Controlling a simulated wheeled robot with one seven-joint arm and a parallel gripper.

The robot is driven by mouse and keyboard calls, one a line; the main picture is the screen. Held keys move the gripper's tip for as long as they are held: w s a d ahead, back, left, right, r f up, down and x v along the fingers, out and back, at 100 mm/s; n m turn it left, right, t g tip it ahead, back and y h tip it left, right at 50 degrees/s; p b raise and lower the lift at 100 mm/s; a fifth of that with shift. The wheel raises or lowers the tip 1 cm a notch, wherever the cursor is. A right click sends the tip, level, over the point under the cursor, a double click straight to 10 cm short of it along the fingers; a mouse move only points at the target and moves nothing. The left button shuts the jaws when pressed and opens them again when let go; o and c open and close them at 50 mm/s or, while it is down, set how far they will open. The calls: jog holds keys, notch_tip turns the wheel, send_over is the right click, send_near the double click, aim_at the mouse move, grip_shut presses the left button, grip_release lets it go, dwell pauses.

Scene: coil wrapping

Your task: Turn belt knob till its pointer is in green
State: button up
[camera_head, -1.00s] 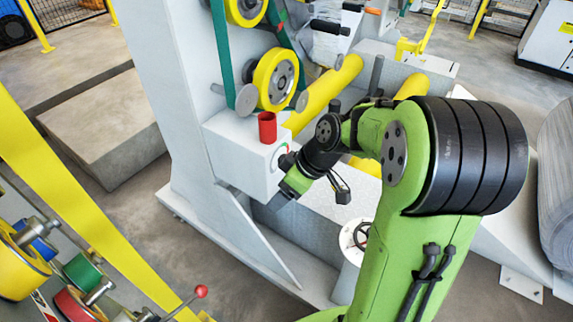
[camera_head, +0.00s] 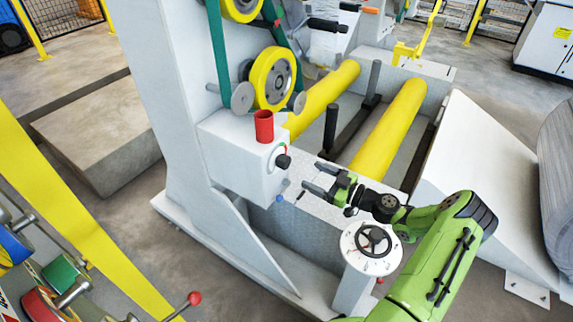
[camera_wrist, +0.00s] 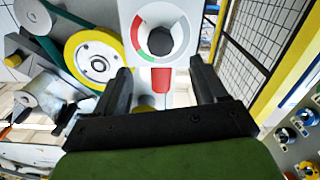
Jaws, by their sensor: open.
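The black belt knob (camera_head: 283,161) sits on the side face of the white box (camera_head: 235,170), below the belt pulleys. In the wrist view the knob (camera_wrist: 160,41) is at the centre of a round dial with a red arc on one side and a green arc below it. I cannot make out where its pointer stands. My gripper (camera_head: 314,178) is open and empty, apart from the knob and to its right, fingers pointing toward the box. In the wrist view its fingers (camera_wrist: 160,75) stand either side of the line to the dial.
A red cylinder (camera_head: 264,126) stands on top of the box. A small blue knob (camera_head: 279,198) is lower on it. A handwheel on a white disc (camera_head: 370,250) stands below my wrist. Yellow rollers (camera_head: 390,130) lie behind. The gap between gripper and knob looks clear.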

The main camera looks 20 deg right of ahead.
aim_at(288, 164)
jog(key=x, duration=1)
jog(key=shift+w+a+b, duration=0.2)
jog(key=shift+w+b, duration=0.05)
jog(key=shift+b, duration=0.15)
jog(key=c, duration=1)
jog(key=shift+c, duration=0.2)
